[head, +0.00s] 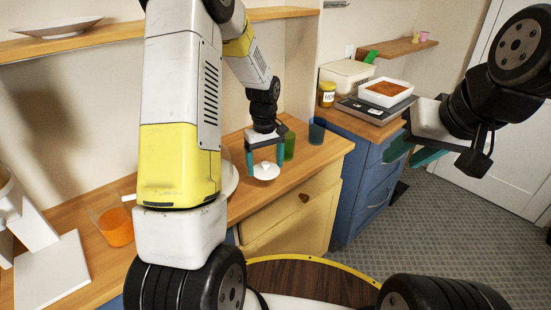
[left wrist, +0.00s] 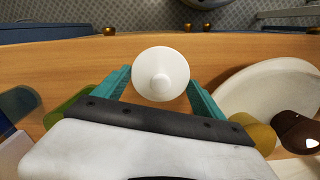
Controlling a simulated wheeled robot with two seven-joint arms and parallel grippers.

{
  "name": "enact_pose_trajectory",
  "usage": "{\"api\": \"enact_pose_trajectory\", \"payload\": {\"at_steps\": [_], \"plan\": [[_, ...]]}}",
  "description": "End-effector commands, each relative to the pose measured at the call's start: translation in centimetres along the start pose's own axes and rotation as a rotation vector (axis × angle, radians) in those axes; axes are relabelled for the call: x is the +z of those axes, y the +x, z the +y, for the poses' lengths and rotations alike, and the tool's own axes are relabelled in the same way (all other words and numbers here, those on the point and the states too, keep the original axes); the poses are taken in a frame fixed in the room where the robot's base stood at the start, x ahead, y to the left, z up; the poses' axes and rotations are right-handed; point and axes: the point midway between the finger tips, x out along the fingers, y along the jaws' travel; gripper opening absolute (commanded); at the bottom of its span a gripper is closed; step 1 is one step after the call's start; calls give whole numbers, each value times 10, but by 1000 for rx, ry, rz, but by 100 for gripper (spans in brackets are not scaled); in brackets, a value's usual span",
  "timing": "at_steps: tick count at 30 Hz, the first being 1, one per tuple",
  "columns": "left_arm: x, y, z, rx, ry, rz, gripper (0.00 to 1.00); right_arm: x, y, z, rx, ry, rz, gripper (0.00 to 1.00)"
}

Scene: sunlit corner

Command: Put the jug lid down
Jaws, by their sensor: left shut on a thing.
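The jug lid (head: 265,171) is a small white disc with a knob, near the counter's front edge in the head view. My left gripper (head: 265,163) is shut on it, with a teal finger on either side. In the left wrist view the lid (left wrist: 160,68) sits between the fingers (left wrist: 158,88), over wooden counter. I cannot tell whether it touches the counter. My right gripper (head: 413,152) is at the right, over the floor, with its teal fingers apart and nothing between them.
A green cup (head: 289,146) and a blue cup (head: 317,130) stand behind the lid. A white dish (left wrist: 262,88) lies beside it, largely hidden by my arm in the head view. An orange-filled container (head: 116,228) stands left. Bare counter (head: 312,165) lies to the right.

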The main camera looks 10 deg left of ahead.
Motion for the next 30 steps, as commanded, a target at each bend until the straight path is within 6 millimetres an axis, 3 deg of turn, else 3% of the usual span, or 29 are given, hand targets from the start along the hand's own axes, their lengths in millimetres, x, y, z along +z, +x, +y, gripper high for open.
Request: {"api": "enact_pose_trajectory", "payload": {"at_steps": [6,13,23,24,27,30], "plan": [[-12,3,9,-1,1,-1,42,0,0,0,0,0,0,36],[-10,36,8,-1,2,-2,42,0,0,0,0,0,0,36],[-10,39,8,0,2,-1,42,0,0,0,0,0,0,36],[-10,40,8,0,2,0,82,0,0,0,0,0,0,36],[-10,39,8,0,2,0,100,0,0,0,0,0,0,36],[-10,39,8,0,1,0,100,0,0,0,0,0,0,36]]}}
